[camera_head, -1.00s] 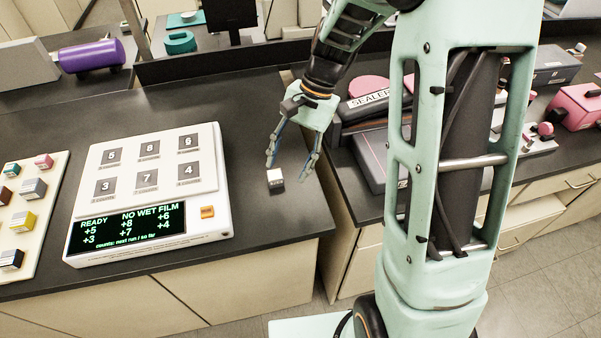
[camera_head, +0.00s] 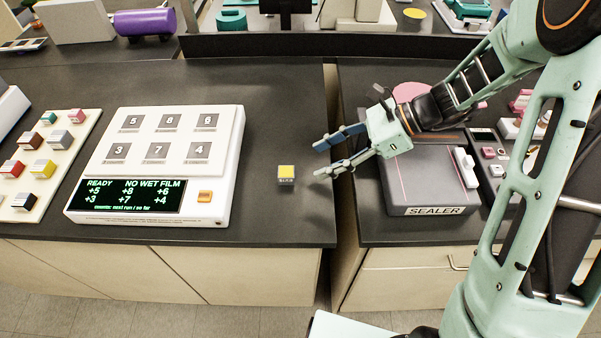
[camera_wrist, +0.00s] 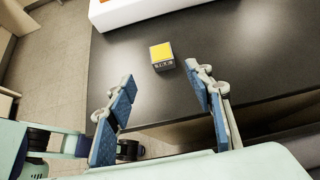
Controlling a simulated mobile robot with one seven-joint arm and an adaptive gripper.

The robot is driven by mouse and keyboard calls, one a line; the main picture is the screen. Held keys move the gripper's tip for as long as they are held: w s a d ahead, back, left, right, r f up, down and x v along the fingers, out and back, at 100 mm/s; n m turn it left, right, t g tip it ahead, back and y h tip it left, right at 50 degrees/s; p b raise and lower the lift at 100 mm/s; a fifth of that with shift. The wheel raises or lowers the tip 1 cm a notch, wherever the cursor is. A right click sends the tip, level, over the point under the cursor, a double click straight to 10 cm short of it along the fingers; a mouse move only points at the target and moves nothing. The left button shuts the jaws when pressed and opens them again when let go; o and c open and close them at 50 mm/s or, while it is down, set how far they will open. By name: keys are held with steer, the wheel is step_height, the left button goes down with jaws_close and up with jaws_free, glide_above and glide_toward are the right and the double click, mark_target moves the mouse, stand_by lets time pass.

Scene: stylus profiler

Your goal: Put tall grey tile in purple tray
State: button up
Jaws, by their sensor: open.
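A small block (camera_head: 286,175) with a yellow top and a grey, lettered front stands on the dark counter, right of the white numbered machine. It also shows in the wrist view (camera_wrist: 162,56). My gripper (camera_head: 319,160) is open and empty, just right of the block, its fingers pointing left. In the wrist view my gripper's open fingers (camera_wrist: 158,75) point toward the block without touching it. A grey-topped block (camera_head: 58,140) sits on the cream rack at the left; I cannot tell whether it is the tall grey tile. I cannot make out a purple tray.
The white machine (camera_head: 210,180) has numbered pads and a display reading "NO WET FILM". The cream rack (camera_head: 64,180) holds several coloured blocks. A sealer (camera_head: 425,190) stands right of the counter gap. A purple cylinder (camera_head: 146,22) lies at the back left. Counter around the yellow-topped block is clear.

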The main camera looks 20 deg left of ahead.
mark_target(287, 171)
steer(key=x, duration=0.5)
steer(key=shift+s+a+f, duration=0.1)
steer(key=shift+a, duration=0.2)
steer(key=x, duration=0.5)
steer(key=shift+a+p, duration=0.3)
steer(key=shift+r, duration=0.25)
steer(key=c, duration=1.2)
